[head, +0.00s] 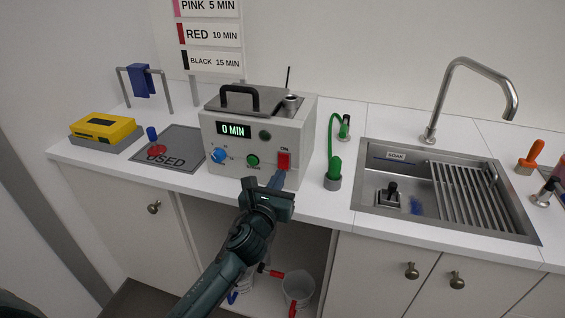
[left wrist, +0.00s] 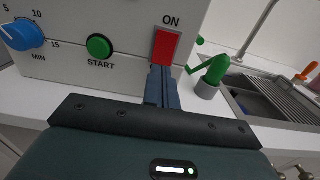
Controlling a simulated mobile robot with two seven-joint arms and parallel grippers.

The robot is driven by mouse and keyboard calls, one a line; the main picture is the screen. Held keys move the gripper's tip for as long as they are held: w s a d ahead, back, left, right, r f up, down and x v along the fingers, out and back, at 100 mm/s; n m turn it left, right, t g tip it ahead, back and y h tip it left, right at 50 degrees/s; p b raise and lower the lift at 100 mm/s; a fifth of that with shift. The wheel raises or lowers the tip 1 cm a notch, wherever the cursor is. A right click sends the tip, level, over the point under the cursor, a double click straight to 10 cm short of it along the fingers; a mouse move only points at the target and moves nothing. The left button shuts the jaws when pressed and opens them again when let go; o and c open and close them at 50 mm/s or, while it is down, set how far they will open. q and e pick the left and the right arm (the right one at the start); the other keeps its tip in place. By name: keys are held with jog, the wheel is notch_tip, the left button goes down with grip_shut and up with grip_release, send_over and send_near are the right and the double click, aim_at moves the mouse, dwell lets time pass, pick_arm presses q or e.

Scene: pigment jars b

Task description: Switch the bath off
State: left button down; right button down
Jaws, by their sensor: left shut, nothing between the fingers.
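The bath is a grey box (head: 290,143) with a black-handled lid, on the counter. Its display (head: 233,130) reads "0 MIN". A red switch (head: 284,161) under the word "ON" is on its front at the lower right; it also shows in the left wrist view (left wrist: 166,46). A green START button (head: 253,161) and a blue minute dial (head: 218,155) sit to its left. My left gripper (head: 278,180) is shut and empty, its fingertips at the lower edge of the red switch (left wrist: 160,70). I cannot tell whether they touch it. My right gripper is not in view.
A sink (head: 450,225) with a rack and a tall tap (head: 475,63) is on the right. A green-handled tool in a holder (head: 334,172) stands just right of the bath. A mat marked "USED" (head: 185,140) and a yellow box (head: 102,128) are on the left.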

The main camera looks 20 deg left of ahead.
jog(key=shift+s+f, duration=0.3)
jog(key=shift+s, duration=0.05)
pick_arm(q)
jog(key=shift+w, duration=0.45)
jog(key=shift+s+p, duration=0.5)
jog(key=shift+s, duration=1.5)
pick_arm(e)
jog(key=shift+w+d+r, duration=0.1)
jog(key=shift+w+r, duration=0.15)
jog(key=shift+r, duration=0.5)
